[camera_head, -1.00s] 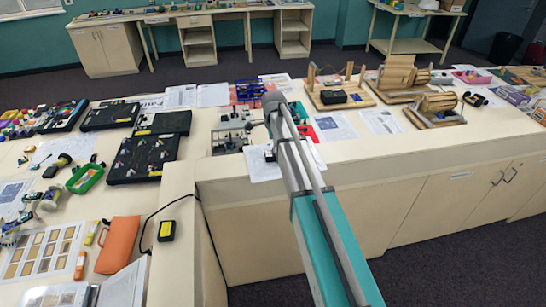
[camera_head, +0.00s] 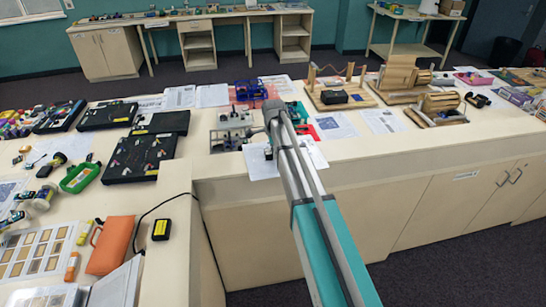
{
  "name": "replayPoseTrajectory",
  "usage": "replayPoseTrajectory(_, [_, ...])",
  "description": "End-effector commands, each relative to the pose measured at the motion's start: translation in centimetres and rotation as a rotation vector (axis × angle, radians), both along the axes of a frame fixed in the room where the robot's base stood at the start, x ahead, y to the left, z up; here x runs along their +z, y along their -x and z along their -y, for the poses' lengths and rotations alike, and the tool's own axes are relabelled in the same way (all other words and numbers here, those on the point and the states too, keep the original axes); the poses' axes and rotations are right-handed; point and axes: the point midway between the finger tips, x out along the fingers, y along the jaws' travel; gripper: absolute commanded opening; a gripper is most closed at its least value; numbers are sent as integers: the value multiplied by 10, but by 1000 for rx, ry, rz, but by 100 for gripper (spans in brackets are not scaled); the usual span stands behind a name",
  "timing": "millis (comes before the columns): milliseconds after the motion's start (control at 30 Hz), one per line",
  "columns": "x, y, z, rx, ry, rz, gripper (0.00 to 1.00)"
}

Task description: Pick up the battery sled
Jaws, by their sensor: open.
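I cannot tell for certain which object is the battery sled. Candidates stand around the far end of my arm: a blue open frame (camera_head: 241,91) on a reddish sheet, a grey mechanical assembly (camera_head: 231,130) on the counter, and a small dark piece (camera_head: 268,152) on white paper, partly hidden by my arm. My arm reaches from the bottom of the view up over the counter and ends in a dark joint. My gripper's fingers cannot be made out; they appear hidden behind the arm.
Black trays (camera_head: 141,158) and a green tray (camera_head: 81,177) lie left of the arm. Wooden models (camera_head: 338,93) stand to the right. A black-and-yellow box (camera_head: 161,229) and an orange case (camera_head: 110,245) lie on the near left counter. The front counter strip right of my arm is bare.

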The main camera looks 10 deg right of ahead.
Motion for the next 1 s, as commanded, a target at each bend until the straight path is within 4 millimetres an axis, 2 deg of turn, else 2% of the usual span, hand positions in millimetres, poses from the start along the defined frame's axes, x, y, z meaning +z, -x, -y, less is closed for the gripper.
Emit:
replayPoseTrajectory(567, [0,0,0,0,0,0,98])
replayPoseTrajectory(1000, [0,0,0,-1,0,0,18])
